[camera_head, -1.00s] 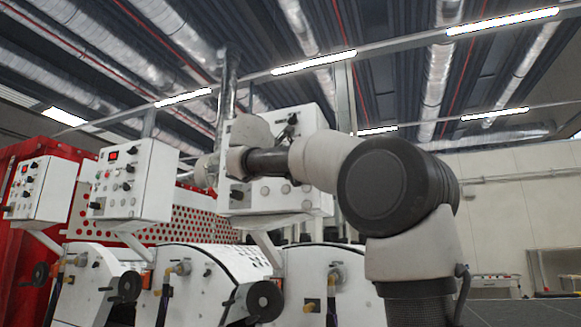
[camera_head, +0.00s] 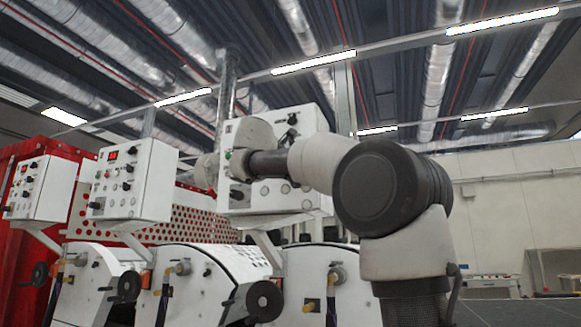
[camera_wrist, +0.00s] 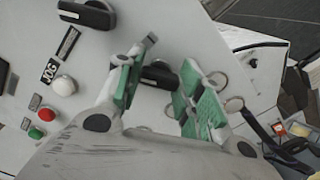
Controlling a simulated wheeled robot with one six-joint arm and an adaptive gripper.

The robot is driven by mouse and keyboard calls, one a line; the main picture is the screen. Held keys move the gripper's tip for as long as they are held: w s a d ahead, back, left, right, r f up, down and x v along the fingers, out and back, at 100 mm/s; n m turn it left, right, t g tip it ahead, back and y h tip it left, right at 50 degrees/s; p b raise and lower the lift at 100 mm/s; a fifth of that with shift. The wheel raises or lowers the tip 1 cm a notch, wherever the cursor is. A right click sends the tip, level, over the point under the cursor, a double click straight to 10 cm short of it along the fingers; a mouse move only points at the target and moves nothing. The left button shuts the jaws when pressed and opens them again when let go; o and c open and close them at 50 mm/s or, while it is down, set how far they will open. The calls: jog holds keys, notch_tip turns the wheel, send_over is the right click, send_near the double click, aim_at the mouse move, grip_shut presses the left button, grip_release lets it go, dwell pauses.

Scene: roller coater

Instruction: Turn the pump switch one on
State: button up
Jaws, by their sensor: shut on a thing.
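In the wrist view, a black rotary switch (camera_wrist: 160,75) sits on a white control panel (camera_wrist: 205,45), between the two green-padded fingers of my gripper (camera_wrist: 160,88). My gripper is shut on this switch; the pads partly hide its sides. Another black switch (camera_wrist: 88,14) is at the upper left of that view, apart from the fingers. I cannot read which one is pump switch one. In the head view my arm reaches to the front of the control box (camera_head: 310,122), and my gripper's fingers are hidden there.
Two more control boxes (camera_head: 150,180) (camera_head: 52,190) stand to the left. Machine bodies with black handwheels (camera_head: 264,300) lie below.

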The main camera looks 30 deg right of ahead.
jog(key=m, duration=1.1)
jog(key=shift+f+m, duration=0.2)
jog(key=shift+m, duration=0.1)
dwell(0.6)
jog(key=o, duration=1)
jog(key=v, duration=1.2)
